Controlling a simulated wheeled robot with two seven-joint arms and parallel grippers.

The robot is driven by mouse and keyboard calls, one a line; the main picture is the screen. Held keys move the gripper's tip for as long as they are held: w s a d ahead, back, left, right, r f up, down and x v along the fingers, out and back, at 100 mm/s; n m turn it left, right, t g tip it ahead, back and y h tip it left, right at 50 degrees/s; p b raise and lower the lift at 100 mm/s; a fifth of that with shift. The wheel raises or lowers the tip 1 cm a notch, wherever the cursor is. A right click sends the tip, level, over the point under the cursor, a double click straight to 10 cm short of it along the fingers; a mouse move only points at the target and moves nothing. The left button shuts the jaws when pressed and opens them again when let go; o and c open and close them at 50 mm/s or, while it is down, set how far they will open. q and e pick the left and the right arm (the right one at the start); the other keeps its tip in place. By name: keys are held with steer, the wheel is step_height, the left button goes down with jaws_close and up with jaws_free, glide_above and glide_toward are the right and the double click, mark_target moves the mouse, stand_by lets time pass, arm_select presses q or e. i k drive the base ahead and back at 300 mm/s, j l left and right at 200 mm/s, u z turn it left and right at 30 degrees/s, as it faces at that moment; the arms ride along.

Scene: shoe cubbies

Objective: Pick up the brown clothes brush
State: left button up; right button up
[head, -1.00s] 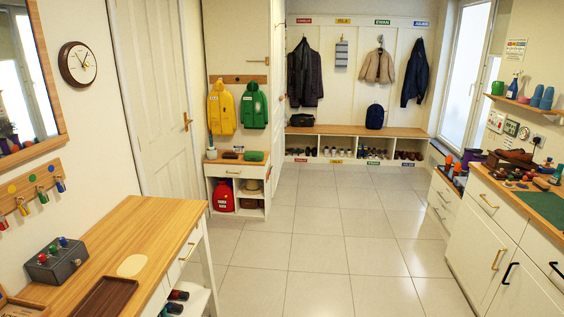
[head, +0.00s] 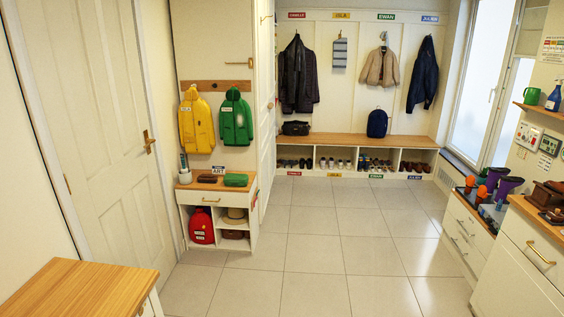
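A small dark brown object (head: 207,178) lies on top of the small white cabinet (head: 217,199), left of centre. It could be the brown clothes brush, but it is too small to tell for sure. A green item (head: 236,180) lies to its right and a light grey holder (head: 184,172) stands to its left. Other brown items (head: 547,197) sit on the right counter, and I cannot tell whether a brush is among them. Neither of my grippers is in view.
A wooden-topped table (head: 80,288) stands at the near left. The tiled floor (head: 320,240) is clear through the middle. A cubby bench (head: 355,142) lines the back wall. Drawers (head: 465,232) and a counter (head: 525,265) line the right side.

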mark_target(203, 178)
steer(key=i, duration=1.65)
steer(key=i+u, duration=0.2)
steer(key=i, duration=0.65)
steer(key=i+l+u, duration=0.15)
steer(key=i, duration=0.7)
steer(key=i+l+u, duration=0.1)
steer(key=i+u, duration=0.3)
steer(key=i, duration=1)
